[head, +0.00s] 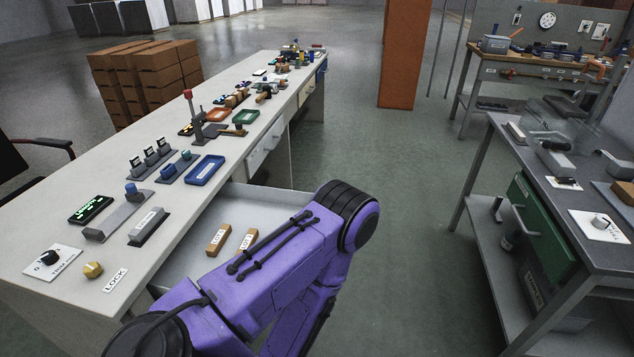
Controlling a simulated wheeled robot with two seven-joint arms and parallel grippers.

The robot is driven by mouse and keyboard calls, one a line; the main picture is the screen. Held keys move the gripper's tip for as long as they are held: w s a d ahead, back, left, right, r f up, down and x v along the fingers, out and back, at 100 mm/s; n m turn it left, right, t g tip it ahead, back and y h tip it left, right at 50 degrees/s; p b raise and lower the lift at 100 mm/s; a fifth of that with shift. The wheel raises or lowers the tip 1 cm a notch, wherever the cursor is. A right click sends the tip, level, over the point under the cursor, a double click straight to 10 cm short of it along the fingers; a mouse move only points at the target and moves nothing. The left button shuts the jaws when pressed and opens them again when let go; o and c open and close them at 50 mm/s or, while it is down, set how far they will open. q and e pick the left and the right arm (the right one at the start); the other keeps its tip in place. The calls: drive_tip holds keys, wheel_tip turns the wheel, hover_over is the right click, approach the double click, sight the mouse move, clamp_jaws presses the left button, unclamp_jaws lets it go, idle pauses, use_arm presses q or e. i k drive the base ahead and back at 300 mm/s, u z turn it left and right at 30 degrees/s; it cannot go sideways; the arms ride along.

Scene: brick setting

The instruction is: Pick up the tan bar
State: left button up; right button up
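Two small tan bars lie in the open pale drawer of the long workbench in the head view. One tan bar (217,240) is fully visible, with a white label on its top. The other tan bar (250,237) lies just to its right, also with a white label, and my arm partly covers it. The label text is too small to read surely. The drawer (265,203) is pulled out, and my purple arm crosses over its front part. Neither of my grippers shows in this view.
The long bench (165,215) carries a dial plate (52,260), a yellow knob (93,269), a blue tray (205,170) and many tools. Stacked brown boxes (145,75) stand behind it. A second grey bench (575,215) stands at right. Open floor lies between them.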

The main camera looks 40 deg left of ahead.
sight(213, 248)
drive_tip(key=z, duration=1.3)
drive_tip(key=k, duration=1.65)
drive_tip(key=u, duration=1.4)
